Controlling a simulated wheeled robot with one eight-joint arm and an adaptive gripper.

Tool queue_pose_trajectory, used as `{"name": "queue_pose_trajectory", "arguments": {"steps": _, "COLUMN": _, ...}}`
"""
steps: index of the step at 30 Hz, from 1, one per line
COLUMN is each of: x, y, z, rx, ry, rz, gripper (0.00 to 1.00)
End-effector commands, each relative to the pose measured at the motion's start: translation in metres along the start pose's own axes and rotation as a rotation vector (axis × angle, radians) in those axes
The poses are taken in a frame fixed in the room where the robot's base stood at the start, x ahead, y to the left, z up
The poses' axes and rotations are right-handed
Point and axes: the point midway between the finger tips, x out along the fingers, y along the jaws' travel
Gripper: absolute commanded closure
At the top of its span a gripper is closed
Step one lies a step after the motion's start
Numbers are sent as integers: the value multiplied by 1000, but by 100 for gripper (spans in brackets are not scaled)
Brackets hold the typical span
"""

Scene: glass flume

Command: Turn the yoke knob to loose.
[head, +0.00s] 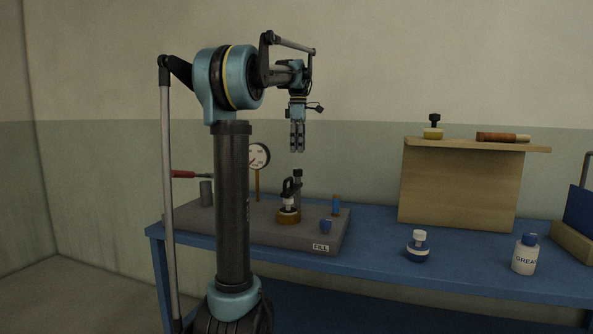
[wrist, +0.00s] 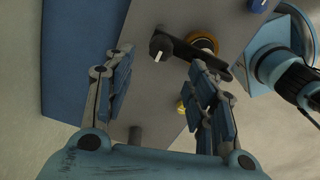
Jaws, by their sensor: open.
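The yoke knob (head: 297,173) is black and tops a grey post on the grey block. In the wrist view the knob (wrist: 161,46) shows a white pointer mark; I cannot read any setting. The dark yoke (head: 291,186) reaches from the post over a white-topped fitting in a brass ring (head: 288,216). In the wrist view the yoke (wrist: 205,57) is partly hidden by a finger. My gripper (head: 297,150) is open and empty, pointing down above the knob and apart from it. Its fingers (wrist: 160,60) spread to either side of the knob in the wrist view.
The grey block (head: 330,238) also carries a gauge (head: 259,157), a red-handled lever (head: 183,174), and blue caps (head: 326,226). A wooden stand (head: 455,185), a blue-and-white jar (head: 418,246) and a grease bottle (head: 525,255) stand to the right on the blue bench (head: 380,262).

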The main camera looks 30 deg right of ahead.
Motion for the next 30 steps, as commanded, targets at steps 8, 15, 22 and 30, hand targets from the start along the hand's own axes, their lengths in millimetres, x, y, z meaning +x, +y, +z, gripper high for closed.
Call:
{"name": "queue_pose_trajectory", "arguments": {"steps": 8, "x": 48, "y": 0, "z": 0, "rx": 0, "ry": 0, "rz": 0, "gripper": 49}}
{"name": "queue_pose_trajectory", "arguments": {"steps": 15, "x": 78, "y": 0, "z": 0, "rx": 0, "ry": 0, "rz": 0, "gripper": 49}}
{"name": "queue_pose_trajectory", "arguments": {"steps": 22, "x": 89, "y": 0, "z": 0, "rx": 0, "ry": 0, "rz": 0, "gripper": 49}}
{"name": "queue_pose_trajectory", "arguments": {"steps": 30, "x": 89, "y": 0, "z": 0, "rx": 0, "ry": 0, "rz": 0, "gripper": 54}}
